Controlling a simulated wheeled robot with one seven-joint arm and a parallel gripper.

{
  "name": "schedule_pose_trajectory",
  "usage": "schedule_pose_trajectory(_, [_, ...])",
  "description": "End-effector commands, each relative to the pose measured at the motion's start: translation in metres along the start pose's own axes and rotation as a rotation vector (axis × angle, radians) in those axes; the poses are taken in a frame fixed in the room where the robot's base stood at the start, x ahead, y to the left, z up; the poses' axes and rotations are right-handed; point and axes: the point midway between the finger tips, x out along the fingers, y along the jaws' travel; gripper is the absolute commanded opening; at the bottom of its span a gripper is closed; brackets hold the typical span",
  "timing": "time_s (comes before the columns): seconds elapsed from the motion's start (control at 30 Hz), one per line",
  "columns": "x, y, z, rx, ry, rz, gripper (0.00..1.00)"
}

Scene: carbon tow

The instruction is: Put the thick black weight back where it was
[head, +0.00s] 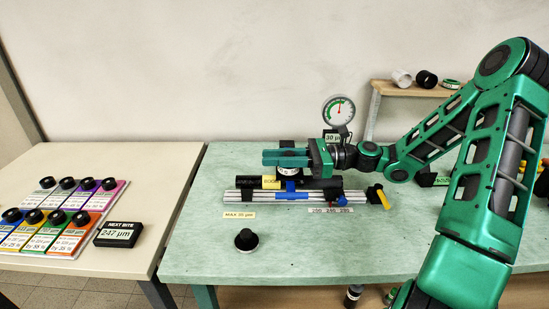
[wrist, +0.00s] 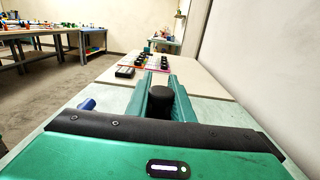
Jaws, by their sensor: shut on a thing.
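My gripper (head: 283,157) is over the rail device (head: 320,196), its green fingers pointing left. It is shut on a black-topped piece (head: 287,144), whose dark round top also shows between the fingers in the wrist view (wrist: 160,101). Below the fingers is a black and white round part (head: 288,170); I cannot tell whether it belongs to the held piece or the device. A black piece with a wide base and narrower top (head: 246,241) stands upright on the green table, in front of the device. I cannot tell which one is the thick black weight.
A dial gauge (head: 339,110) stands behind my gripper. A yellow "MAX 35" label (head: 240,215) lies near the device. Left, a pale table holds coloured cards with black knobs (head: 57,232) and a "247 µm" display (head: 118,234).

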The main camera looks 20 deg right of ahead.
Motion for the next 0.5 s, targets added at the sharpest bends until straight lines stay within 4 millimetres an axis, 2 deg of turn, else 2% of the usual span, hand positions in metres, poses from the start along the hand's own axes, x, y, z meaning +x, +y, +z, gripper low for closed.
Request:
schedule_pose_trajectory(0.33, [-0.0006,-0.0002,-0.0027,-0.001,-0.001,-0.001,0.00])
schedule_pose_trajectory(0.37, [-0.0008,-0.0003,-0.0030,-0.001,0.001,-0.001,0.28])
schedule_pose_trajectory(0.4, [-0.0009,-0.0003,-0.0029,-0.001,0.001,-0.002,0.38])
schedule_pose_trajectory(0.5, [-0.0011,-0.0003,-0.0028,-0.001,0.000,-0.002,0.40])
